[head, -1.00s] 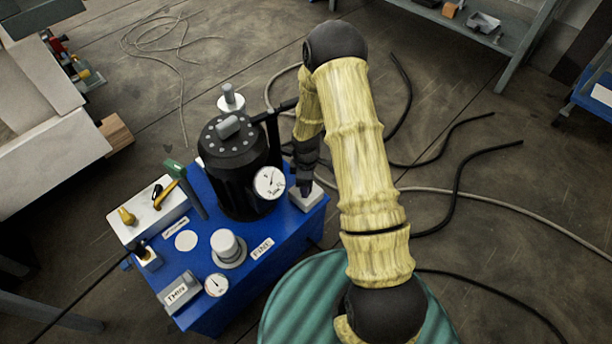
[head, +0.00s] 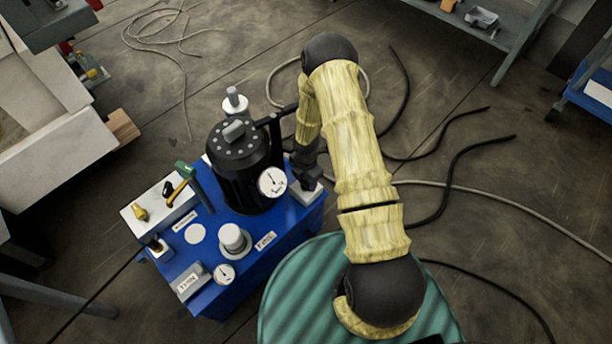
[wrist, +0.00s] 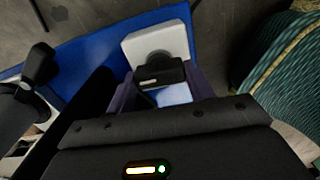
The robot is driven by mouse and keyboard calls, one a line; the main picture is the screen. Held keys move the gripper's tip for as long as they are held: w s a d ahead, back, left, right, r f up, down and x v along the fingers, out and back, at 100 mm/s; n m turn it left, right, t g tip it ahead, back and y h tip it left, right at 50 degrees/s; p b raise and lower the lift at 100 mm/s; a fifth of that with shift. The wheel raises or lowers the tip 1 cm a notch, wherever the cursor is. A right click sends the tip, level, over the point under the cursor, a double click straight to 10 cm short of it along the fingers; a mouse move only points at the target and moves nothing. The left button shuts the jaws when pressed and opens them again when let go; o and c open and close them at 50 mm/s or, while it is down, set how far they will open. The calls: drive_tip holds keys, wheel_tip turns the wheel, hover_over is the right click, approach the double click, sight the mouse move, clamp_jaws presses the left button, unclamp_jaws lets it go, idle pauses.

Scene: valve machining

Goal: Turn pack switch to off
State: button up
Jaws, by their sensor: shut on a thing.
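The pack switch is a white box (head: 307,194) at the right corner of the blue pack's top (head: 205,257). In the wrist view, the white box (wrist: 148,42) carries a black knob (wrist: 162,74). My gripper (head: 306,180) reaches down onto the switch from above and hides most of the knob in the head view. In the wrist view my gripper's fingers (wrist: 160,88) stand on both sides of the knob, and the gripper is shut on it. The knob's exact setting and any markings cannot be read.
A black cylinder (head: 240,160) with a gauge (head: 272,182) stands close left of my gripper. A white valve block (head: 160,207) with a green-tipped lever sits on the pack's left side. A green ribbed drum (head: 300,290) stands to the front right. Cables lie on the floor.

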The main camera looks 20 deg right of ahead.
drive_tip(key=shift+n, duration=0.4)
drive_tip(key=o, duration=1)
drive_tip(key=shift+r, duration=0.1)
wheel_tip(320, 180, up, 17)
drive_tip(key=p, duration=0.5)
drive_tip(key=shift+r, duration=0.1)
